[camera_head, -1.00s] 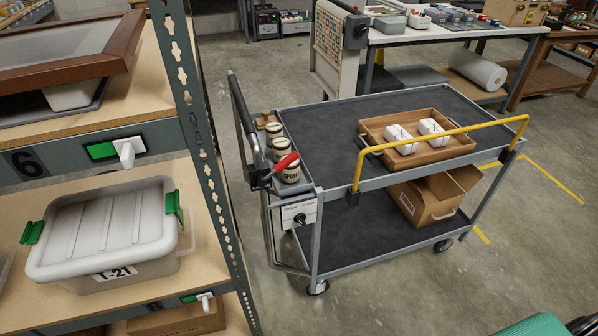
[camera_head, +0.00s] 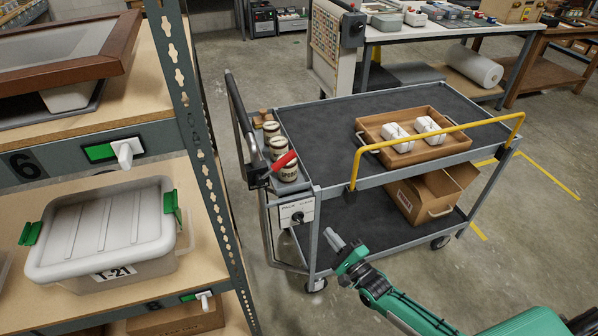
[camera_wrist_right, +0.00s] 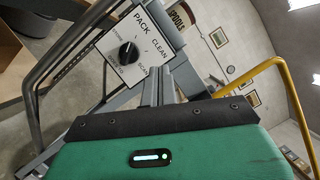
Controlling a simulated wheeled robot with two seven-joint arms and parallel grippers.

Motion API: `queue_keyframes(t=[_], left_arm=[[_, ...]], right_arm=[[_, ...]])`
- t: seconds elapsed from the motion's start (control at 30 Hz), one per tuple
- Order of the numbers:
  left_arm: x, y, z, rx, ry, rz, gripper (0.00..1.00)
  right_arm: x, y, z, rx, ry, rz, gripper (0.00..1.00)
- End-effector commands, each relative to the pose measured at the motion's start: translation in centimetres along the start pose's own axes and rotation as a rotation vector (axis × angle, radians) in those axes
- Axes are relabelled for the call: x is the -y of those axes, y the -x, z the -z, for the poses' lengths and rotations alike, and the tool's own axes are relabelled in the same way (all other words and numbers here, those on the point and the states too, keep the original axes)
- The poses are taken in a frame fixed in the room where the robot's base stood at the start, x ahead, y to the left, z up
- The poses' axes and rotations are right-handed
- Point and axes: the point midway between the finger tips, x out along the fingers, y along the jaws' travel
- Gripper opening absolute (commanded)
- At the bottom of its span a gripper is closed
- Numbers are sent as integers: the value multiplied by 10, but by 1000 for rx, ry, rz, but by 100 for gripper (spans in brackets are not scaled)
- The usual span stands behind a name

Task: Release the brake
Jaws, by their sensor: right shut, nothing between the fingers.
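A grey cart (camera_head: 313,190) with dark decks stands in the middle of the head view. A red-gripped lever (camera_head: 284,160) sits on a black mount at the cart's left handle end and points up to the right. Below it is a white panel (camera_head: 297,212) with a black knob; in the wrist view the panel (camera_wrist_right: 160,32) reads PACK, CLEAN and SCAN, and its other words are hard to read. My right gripper (camera_head: 333,239) is shut and empty, in front of the cart, right of and below the panel. The lever does not show clearly in the wrist view. My left gripper is not in view.
Labelled tins (camera_head: 277,148) stand beside the lever. A wooden tray (camera_head: 432,154) with white objects sits behind the yellow rail (camera_head: 437,137). A cardboard box (camera_head: 416,197) is on the lower deck. A shelf rack (camera_head: 205,170) stands close on the left, with floor between it and the cart.

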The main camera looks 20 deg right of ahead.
Motion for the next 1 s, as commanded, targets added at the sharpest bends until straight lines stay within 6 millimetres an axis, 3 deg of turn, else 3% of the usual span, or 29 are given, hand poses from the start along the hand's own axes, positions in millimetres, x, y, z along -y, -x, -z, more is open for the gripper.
queue_keyframes(t=[0.1,0.33,0.5,0.83,1.0], left_arm=[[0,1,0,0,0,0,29],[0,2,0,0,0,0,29],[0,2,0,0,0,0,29],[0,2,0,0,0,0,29],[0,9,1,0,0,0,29]], right_arm=[[43,-16,-25,88,-175,94,0],[91,-27,-54,210,-408,184,0],[101,-29,-60,239,-463,200,0],[102,-30,-61,239,-463,200,0],[107,-45,-65,240,-462,202,0]])
